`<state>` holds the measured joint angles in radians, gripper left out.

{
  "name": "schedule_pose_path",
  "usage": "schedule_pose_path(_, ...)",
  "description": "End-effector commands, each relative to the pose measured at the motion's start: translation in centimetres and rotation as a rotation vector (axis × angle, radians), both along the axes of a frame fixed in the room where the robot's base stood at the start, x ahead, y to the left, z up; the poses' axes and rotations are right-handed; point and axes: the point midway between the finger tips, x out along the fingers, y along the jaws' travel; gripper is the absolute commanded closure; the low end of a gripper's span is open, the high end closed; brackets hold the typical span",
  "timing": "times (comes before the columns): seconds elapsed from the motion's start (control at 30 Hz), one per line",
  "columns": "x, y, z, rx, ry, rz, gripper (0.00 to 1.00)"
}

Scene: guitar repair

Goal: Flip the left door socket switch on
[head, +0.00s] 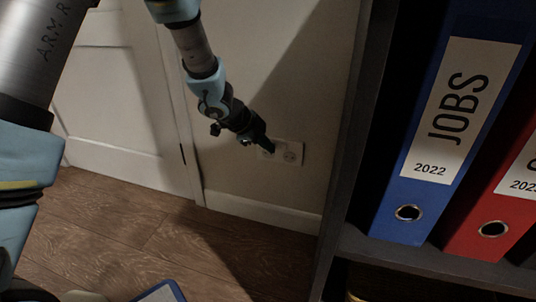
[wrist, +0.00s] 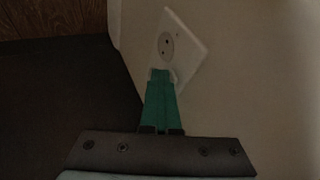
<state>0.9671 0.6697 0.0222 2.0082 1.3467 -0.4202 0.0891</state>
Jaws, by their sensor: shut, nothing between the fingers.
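The door socket is a white double plate (head: 290,153) low on the wall, to the right of the white door in the head view. In the wrist view the plate (wrist: 187,36) shows one round outlet with dark holes near its middle. My gripper (head: 269,149) is shut and empty, with its fingertips in front of the plate's left part. In the wrist view its green fingers (wrist: 161,76) reach the plate's lower end and appear to touch it or stand very close. The fingertips cover that end, so the switch and its position are hidden.
A dark shelf (head: 345,150) with a blue binder (head: 421,180) and a red binder (head: 497,215) stands close on the right. The white door (head: 115,100) and its frame are on the left. A white baseboard (head: 262,217) runs below the socket. The wooden floor (head: 110,235) is mostly clear.

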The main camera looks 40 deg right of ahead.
Motion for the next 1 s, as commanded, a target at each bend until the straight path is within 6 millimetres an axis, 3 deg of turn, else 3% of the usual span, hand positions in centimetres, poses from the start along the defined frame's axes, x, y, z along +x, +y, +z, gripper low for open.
schedule_pose_path(0.03, 0.2, -0.2, -0.8, -0.016, -0.01, 0.002, 1.0)
schedule_pose_path(0.7, 0.3, -0.3, -0.8, -0.048, -0.034, 0.006, 1.0)
schedule_pose_path(1.0, 0.3, -0.3, 0.2, -0.048, -0.033, 0.006, 1.0)
